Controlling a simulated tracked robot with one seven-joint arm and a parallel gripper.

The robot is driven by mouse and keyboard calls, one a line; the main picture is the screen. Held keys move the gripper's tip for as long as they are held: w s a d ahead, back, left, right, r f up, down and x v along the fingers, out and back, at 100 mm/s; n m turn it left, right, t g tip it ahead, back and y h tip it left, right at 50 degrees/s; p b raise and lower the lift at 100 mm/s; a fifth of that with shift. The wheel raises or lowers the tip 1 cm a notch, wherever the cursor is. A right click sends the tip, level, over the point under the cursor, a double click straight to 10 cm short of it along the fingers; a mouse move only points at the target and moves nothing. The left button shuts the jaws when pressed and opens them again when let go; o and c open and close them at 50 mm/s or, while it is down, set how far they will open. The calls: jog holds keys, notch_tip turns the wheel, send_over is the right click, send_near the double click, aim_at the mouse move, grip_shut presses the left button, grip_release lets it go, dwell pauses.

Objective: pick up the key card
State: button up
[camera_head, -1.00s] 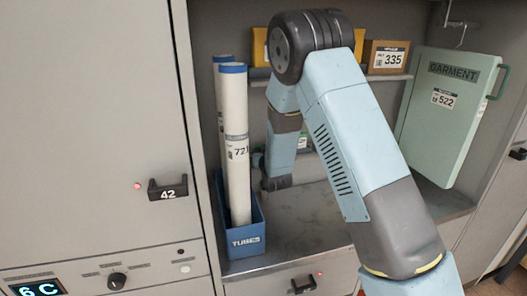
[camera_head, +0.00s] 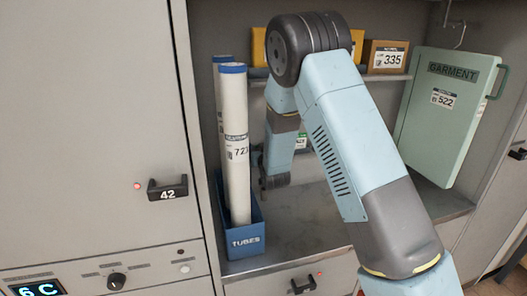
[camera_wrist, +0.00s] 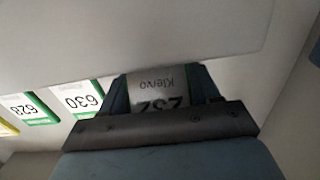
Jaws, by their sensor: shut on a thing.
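My gripper shows in the wrist view (camera_wrist: 163,92) with its two dark blue fingers on either side of a pale grey card. This appears to be the key card (camera_wrist: 172,82), printed "Kleivo" with a large dark number, upside down in the picture and partly cut off by my dark gripper bar. The fingers are shut on it. In the head view, my arm reaches into the open compartment.
The blue tube box (camera_head: 245,240) holds tall white tubes (camera_head: 235,140). A brown box (camera_head: 385,57) sits on the shelf, and a green garment case (camera_head: 437,110) hangs at right. The compartment floor (camera_head: 315,225) is clear in front.

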jog(key=shift+r, duration=0.1)
jog(key=shift+r, duration=0.25)
notch_tip(320, 180, up, 2)
jog(key=shift+r, duration=0.2)
jog(key=s+r, duration=0.2)
jog(key=s+d+r, duration=0.1)
jog(key=s+r, duration=0.1)
jog(key=r, duration=0.1)
jog(key=shift+s+d+r, duration=0.1)
jog(key=shift+d+r, duration=0.05)
jog(key=s+d+r, duration=0.2)
jog(key=s+r, duration=0.2)
jog(key=s, duration=0.5)
jog(key=shift+d+r, duration=0.3)
jog(key=shift+d, duration=0.1)
jog(key=shift+s, duration=0.1)
